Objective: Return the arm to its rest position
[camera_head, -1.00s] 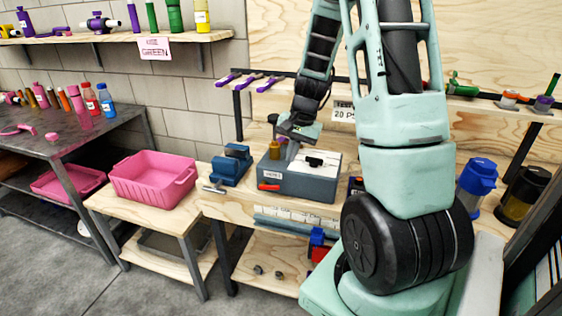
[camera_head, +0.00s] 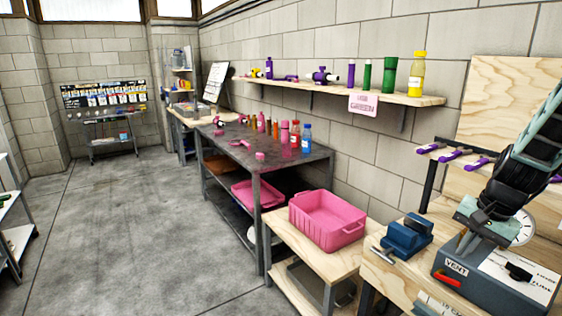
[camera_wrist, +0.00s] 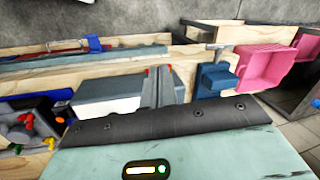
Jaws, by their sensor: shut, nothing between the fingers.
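My arm enters the head view from the right edge. My gripper (camera_head: 466,246) points down over the grey box labelled VENT (camera_head: 485,282), which has a red handle and a light top. A round white dial shows partly behind the gripper. Whether the fingers touch the box cannot be told.
A blue vise (camera_head: 407,236) stands left of the box on the wooden bench. A pink bin (camera_head: 326,222) is on a lower wooden table. A dark table (camera_head: 268,150) holds several bottles. Purple-handled tools (camera_head: 452,156) line the wall. The floor at left is open.

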